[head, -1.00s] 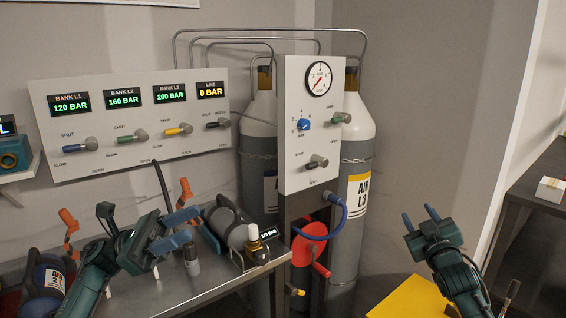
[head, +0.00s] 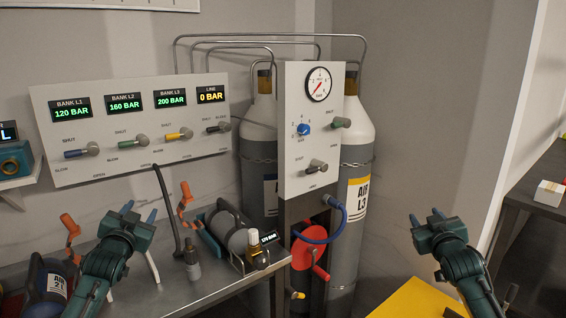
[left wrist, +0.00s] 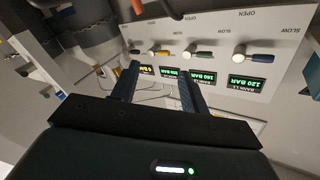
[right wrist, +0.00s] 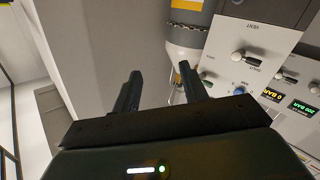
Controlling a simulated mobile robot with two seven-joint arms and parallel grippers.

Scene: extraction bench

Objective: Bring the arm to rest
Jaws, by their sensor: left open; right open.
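My left gripper (head: 143,212) is open and empty above the left part of the steel bench, its fingers pointing up and away toward the wall panel. In the left wrist view its two fingers (left wrist: 155,85) stand apart with nothing between them. My right gripper (head: 425,218) is open and empty in front of the bare wall, right of the cylinders. In the right wrist view its fingers (right wrist: 160,90) are also apart with nothing between them. Neither gripper touches anything that I can see.
The valve panel (head: 130,130) and tall cylinders (head: 358,220) stand behind. A yellow surface (head: 405,302) lies below my right gripper.

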